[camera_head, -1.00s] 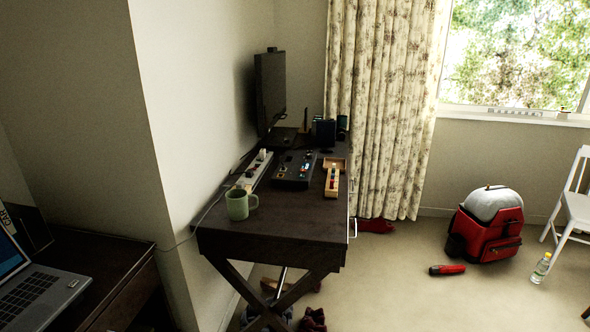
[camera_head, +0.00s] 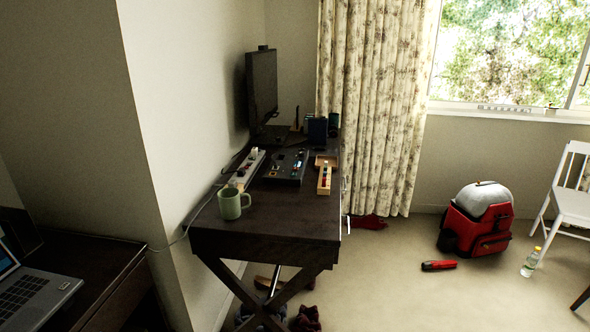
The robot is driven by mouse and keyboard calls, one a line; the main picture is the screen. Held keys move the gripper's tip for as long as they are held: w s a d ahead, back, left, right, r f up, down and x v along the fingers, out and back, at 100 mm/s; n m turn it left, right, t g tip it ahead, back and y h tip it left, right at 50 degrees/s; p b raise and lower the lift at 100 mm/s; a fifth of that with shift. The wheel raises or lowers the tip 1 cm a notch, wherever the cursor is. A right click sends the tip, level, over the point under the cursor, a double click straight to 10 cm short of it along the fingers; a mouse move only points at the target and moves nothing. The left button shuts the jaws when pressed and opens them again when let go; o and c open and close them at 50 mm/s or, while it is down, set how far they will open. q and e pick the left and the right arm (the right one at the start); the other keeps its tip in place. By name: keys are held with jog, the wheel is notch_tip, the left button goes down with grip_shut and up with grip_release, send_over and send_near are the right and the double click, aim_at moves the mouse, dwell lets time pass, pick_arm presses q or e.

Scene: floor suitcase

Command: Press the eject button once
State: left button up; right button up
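A dark control box (camera_head: 287,167) with several small coloured buttons and knobs lies on the dark desk (camera_head: 262,224). Which of its buttons is the eject button is too small to tell. A white power strip (camera_head: 243,169) lies to its left along the wall, and a wooden tray with coloured pieces (camera_head: 325,176) lies to its right. Neither of my grippers shows in the view.
A green mug (camera_head: 233,203) stands near the desk's front edge, and a monitor (camera_head: 262,90) stands behind the box. A laptop (camera_head: 32,292) sits on another desk at left. A red backpack (camera_head: 478,222), a red object (camera_head: 438,266), a bottle (camera_head: 531,262) and a white chair (camera_head: 570,200) are at right.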

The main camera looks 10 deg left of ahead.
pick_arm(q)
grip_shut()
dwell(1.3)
